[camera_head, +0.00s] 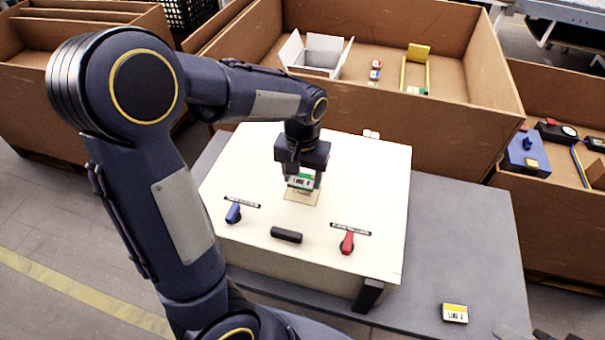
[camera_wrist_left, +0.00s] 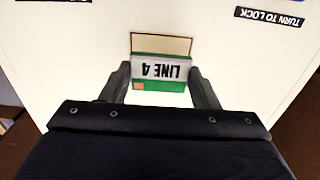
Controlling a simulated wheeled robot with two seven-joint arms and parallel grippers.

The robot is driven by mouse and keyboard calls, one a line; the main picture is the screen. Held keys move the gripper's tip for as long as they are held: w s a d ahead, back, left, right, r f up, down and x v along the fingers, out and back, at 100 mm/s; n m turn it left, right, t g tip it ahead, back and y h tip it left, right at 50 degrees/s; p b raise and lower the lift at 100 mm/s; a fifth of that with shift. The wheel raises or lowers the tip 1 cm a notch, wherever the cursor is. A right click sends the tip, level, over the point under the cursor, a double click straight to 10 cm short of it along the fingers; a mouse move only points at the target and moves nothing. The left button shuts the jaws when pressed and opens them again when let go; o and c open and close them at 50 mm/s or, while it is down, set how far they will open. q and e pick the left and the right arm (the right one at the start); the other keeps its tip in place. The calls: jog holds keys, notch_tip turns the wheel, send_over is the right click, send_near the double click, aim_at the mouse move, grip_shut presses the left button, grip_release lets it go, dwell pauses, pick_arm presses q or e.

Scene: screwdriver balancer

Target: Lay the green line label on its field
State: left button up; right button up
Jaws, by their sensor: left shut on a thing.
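The green line label (camera_head: 300,183) is a small green and white block with dark lettering. In the left wrist view the label (camera_wrist_left: 160,72) reads "LINE 4", upside down. My left gripper (camera_head: 303,178) is shut on it, one finger at each side. The field (camera_head: 300,198) is a tan-outlined rectangle on the white box top. In the left wrist view the field (camera_wrist_left: 161,45) shows just beyond the label, which covers part of it. I cannot tell whether the label touches the surface.
The white box (camera_head: 375,170) carries a blue knob (camera_head: 233,213), a red knob (camera_head: 347,243) and a black handle (camera_head: 286,235). A yellow-and-white label (camera_head: 454,313) lies on the grey table (camera_head: 470,240). Brown bins (camera_head: 440,130) stand behind.

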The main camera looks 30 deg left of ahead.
pick_arm(q)
jog(key=shift+f, duration=0.15)
jog(key=shift+f+b, duration=1)
jog(key=shift+f, duration=0.15)
jog(key=shift+f, duration=0.35)
dwell(0.5)
jog(key=o, duration=1.1)
jog(key=shift+o, duration=0.2)
notch_tip(320, 180, up, 8)
jog(key=shift+f, duration=0.1)
